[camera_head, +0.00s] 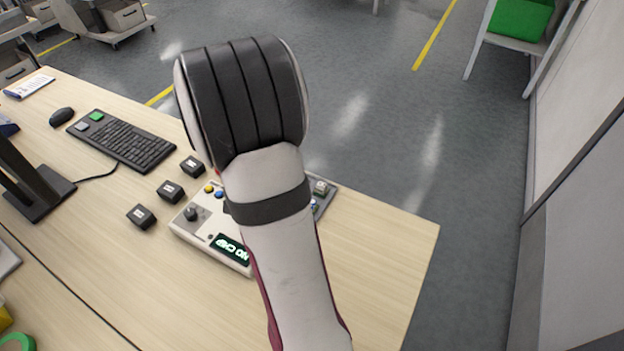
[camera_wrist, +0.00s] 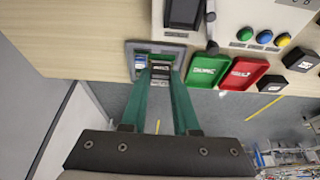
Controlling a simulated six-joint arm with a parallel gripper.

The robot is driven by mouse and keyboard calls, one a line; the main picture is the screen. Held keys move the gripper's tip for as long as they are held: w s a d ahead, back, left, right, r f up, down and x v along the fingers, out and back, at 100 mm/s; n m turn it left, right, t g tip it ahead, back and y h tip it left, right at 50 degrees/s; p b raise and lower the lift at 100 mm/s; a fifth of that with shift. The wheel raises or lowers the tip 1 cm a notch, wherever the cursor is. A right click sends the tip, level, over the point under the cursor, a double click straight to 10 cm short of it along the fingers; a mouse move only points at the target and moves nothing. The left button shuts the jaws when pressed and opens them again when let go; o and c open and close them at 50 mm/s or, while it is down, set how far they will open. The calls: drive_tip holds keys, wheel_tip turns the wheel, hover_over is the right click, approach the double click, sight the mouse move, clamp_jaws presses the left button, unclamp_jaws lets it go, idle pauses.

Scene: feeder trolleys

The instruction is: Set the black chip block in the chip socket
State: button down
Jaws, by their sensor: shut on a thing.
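In the wrist view my gripper (camera_wrist: 161,76) reaches with its two green fingers to a grey socket frame (camera_wrist: 133,47) at the end of the console. It is shut on a small dark block, the black chip block (camera_wrist: 161,68), at the frame's opening. A blue and white piece (camera_wrist: 141,62) sits beside the left finger. The fingers hide much of the socket, so I cannot tell whether the block is seated or above it. In the head view my arm hides the gripper and block; part of the grey socket unit (camera_head: 325,188) shows to its right.
Three black blocks (camera_head: 171,191) stand left of the console, near a keyboard (camera_head: 122,141). Green (camera_wrist: 207,70) and red (camera_wrist: 243,72) trays lie beside the socket. The table's right front is clear.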

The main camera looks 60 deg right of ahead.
drive_tip(key=shift+w+a+f, duration=0.45)
drive_tip(key=shift+a+f, duration=0.25)
drive_tip(key=shift+f, duration=0.35)
drive_tip(key=shift+w+a+f, duration=0.5)
drive_tip(key=shift+a+f, duration=0.25)
drive_tip(key=shift+f, duration=0.25)
drive_tip(key=shift+w+a+f, duration=0.45)
drive_tip(key=shift+a+f, duration=0.25)
drive_tip(key=shift+f, duration=0.35)
drive_tip(key=shift+f, duration=0.3)
drive_tip(key=c, duration=0.6)
unclamp_jaws()
drive_tip(key=v, duration=1.5)
drive_tip(key=shift+a+r, duration=0.25)
drive_tip(key=shift+r, duration=0.05)
drive_tip(key=shift+o, duration=0.2)
